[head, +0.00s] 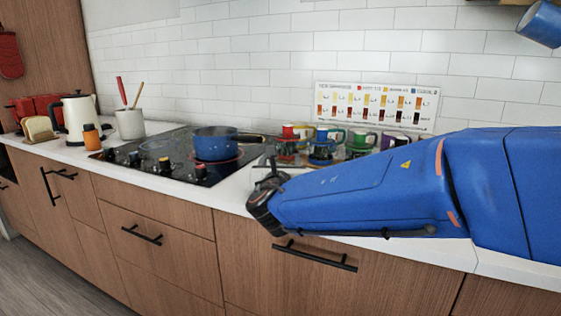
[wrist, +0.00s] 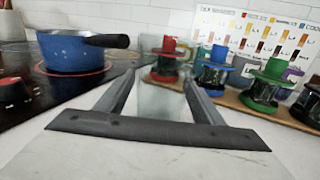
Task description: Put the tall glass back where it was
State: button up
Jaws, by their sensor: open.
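My gripper (head: 268,187) is open over the front part of the counter, right of the cooktop. In the wrist view its two fingers (wrist: 161,82) stand apart. A clear, pale shape that looks like the tall glass (wrist: 162,104) shows between the fingers. Its outline is faint, and I cannot tell whether either finger touches it. In the head view I cannot make out the glass clearly.
A blue saucepan (head: 215,143) stands on the black cooktop (head: 160,148) to the left. A chart (head: 375,107) leans on the wall.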

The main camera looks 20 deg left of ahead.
jog(key=shift+r, duration=0.15)
jog(key=shift+s+d, duration=0.1)
jog(key=shift+s, duration=0.15)
jog(key=v, duration=1.1)
jog(key=shift+s, duration=0.2)
